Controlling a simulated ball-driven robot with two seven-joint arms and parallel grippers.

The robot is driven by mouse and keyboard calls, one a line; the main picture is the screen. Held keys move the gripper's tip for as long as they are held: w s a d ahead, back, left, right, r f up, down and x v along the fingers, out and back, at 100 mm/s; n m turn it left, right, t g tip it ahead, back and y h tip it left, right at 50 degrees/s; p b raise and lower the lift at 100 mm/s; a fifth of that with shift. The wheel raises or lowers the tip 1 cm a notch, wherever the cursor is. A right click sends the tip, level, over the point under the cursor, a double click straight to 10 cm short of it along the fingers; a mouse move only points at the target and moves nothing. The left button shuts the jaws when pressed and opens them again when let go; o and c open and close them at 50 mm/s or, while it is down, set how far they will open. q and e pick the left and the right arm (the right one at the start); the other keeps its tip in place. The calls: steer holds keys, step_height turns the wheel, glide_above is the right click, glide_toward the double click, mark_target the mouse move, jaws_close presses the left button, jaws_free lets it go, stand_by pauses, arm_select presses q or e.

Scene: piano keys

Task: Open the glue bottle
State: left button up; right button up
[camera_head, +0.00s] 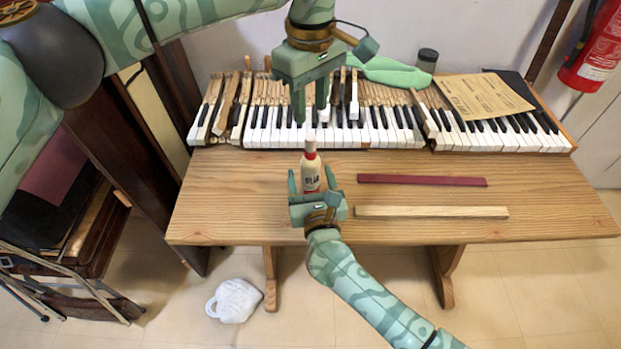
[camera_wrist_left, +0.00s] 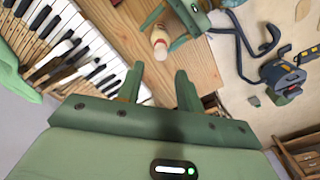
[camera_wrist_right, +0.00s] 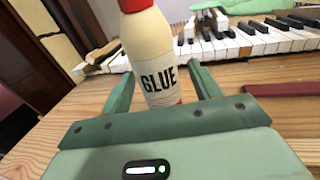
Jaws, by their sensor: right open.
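A cream glue bottle (camera_head: 311,174) with a red cap (camera_head: 310,146) stands upright on the wooden table, its label facing the front. My right gripper (camera_head: 311,180) is low at the table with its fingers apart, one on each side of the bottle. In the right wrist view the bottle (camera_wrist_right: 152,60) rises between the open fingers; its cap is mostly cut off at the top edge. My left gripper (camera_head: 310,117) points down above the keys, behind and higher than the bottle, open and empty. The left wrist view shows the bottle (camera_wrist_left: 160,42) beyond its fingertips.
Piano keys (camera_head: 390,125) line the back of the table (camera_head: 235,215). A dark red strip (camera_head: 422,180) and a pale wooden strip (camera_head: 431,212) lie right of the bottle. A green cloth (camera_head: 395,72), dark jar (camera_head: 427,60) and brown sheet (camera_head: 483,95) are behind. The table's left part is clear.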

mark_target(311, 137)
steer(key=shift+w, duration=0.15)
jaws_close()
arm_select(q)
step_height(311, 137, down, 8)
stand_by(0.7)
steer(key=shift+c, duration=0.3)
